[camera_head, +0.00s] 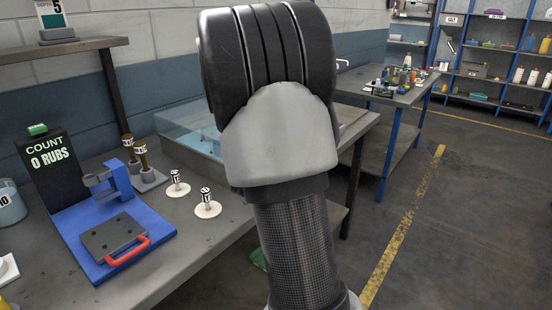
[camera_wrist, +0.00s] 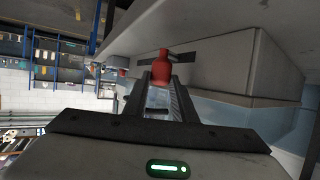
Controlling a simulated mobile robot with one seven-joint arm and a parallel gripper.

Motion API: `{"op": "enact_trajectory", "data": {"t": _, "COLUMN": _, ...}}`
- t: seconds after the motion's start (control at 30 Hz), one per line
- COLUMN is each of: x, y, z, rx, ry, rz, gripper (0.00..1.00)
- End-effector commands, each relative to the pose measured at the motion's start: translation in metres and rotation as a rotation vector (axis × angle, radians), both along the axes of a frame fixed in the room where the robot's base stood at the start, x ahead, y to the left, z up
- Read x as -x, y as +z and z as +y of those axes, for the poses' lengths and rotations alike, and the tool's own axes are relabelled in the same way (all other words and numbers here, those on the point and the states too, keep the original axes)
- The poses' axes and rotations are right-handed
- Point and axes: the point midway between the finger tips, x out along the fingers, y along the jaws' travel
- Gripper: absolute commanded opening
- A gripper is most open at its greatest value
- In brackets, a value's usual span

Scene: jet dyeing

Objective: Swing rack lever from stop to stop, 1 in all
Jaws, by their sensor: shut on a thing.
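In the wrist view, the rack lever's red knob (camera_wrist: 161,63) stands out in front of a dark slot in a pale grey box wall (camera_wrist: 225,70). My gripper (camera_wrist: 160,82) has its two fingers on either side of the knob and is shut on it. Most of the lever's shaft is hidden. In the head view my own arm fills the middle and hides the gripper and the lever. A pale tank with bluish clear walls (camera_head: 190,127) shows partly behind the arm.
On the grey bench left stand a blue rub tester (camera_head: 75,228) with a red handle, a counter reading 0 RUBS (camera_head: 50,158), and small labelled pieces on white discs (camera_head: 207,209). A second table (camera_head: 420,93) stands behind right. The floor at right is clear.

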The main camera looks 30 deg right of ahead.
Motion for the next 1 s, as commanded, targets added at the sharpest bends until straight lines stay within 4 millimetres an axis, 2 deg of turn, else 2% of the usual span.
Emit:
{"op": "enact_trajectory", "data": {"t": 0.27, "x": -0.0019, "y": 0.0007, "z": 0.0079, "rx": 0.000, "ry": -0.039, "rz": 0.001, "gripper": 0.00}}
{"op": "enact_trajectory", "data": {"t": 0.73, "x": -0.0020, "y": -0.0001, "z": 0.0081, "rx": 0.000, "ry": -0.048, "rz": -0.002, "gripper": 0.00}}
{"op": "enact_trajectory", "data": {"t": 0.77, "x": -0.0020, "y": -0.0001, "z": 0.0081, "rx": 0.000, "ry": -0.048, "rz": -0.003, "gripper": 0.27}}
{"op": "enact_trajectory", "data": {"t": 0.8, "x": -0.0020, "y": 0.0000, "z": 0.0081, "rx": 0.000, "ry": -0.048, "rz": -0.003, "gripper": 0.34}}
{"op": "enact_trajectory", "data": {"t": 0.87, "x": -0.0021, "y": -0.0001, "z": 0.0083, "rx": 0.000, "ry": -0.047, "rz": -0.001, "gripper": 0.43}}
{"op": "enact_trajectory", "data": {"t": 1.0, "x": -0.0028, "y": 0.0002, "z": 0.0092, "rx": 0.001, "ry": -0.045, "rz": -0.002, "gripper": 0.43}}
